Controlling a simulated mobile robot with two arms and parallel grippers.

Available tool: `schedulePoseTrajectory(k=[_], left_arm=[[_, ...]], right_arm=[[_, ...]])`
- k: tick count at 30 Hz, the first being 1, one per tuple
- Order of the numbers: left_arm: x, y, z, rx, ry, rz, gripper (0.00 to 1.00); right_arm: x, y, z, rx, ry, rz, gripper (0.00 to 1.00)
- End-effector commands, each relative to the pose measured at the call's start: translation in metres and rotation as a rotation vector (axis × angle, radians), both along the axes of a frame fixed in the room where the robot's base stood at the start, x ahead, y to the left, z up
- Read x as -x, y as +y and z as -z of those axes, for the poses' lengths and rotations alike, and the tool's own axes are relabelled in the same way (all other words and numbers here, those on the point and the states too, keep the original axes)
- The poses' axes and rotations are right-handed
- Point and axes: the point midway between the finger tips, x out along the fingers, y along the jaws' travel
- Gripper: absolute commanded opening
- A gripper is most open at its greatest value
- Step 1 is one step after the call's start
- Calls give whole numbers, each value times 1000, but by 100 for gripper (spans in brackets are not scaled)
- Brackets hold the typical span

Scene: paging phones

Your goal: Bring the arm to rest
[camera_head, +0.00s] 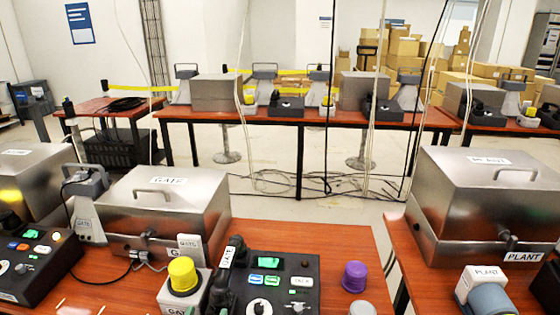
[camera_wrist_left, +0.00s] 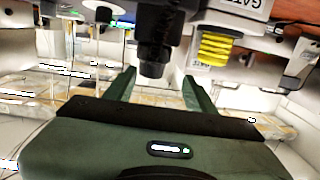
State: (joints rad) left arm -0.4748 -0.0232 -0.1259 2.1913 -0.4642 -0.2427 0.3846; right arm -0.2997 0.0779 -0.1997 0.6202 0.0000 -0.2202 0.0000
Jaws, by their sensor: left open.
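My left gripper (camera_wrist_left: 162,85) shows in the left wrist view with its two dark green fingers apart. A black rounded part (camera_wrist_left: 153,60) shows between and beyond the fingers; I cannot tell whether it touches them. A ribbed yellow part (camera_wrist_left: 214,46) is to the right of the fingers, near a white GATE label. I cannot make out the left gripper clearly in the head view. My right gripper is in neither view. In the head view, a black GATE phone console (camera_head: 275,272) with a dark handset on its left side sits on the near table.
A yellow-topped button box (camera_head: 183,275), a purple knob (camera_head: 355,276) and a metal GATE box (camera_head: 165,205) stand on the near table. A metal PLANT box (camera_head: 490,205) is on the right table. Cables hang above and lie on the floor behind.

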Motion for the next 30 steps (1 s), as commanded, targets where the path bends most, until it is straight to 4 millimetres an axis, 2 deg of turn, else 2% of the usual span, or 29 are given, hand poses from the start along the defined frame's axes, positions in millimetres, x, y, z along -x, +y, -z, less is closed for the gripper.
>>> schedulePoseTrajectory(k=[5,7,10,15,24,30], left_arm=[[33,25,54,-23,344,-63,55],[54,29,75,-35,493,-61,55],[83,30,97,-52,664,-42,55],[128,27,118,-80,885,10,55],[203,20,131,-133,1191,135,55],[189,18,185,-132,1210,134,55]], right_arm=[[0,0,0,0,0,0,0],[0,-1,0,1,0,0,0],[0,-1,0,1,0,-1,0],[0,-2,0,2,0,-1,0],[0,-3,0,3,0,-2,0],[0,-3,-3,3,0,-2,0]])
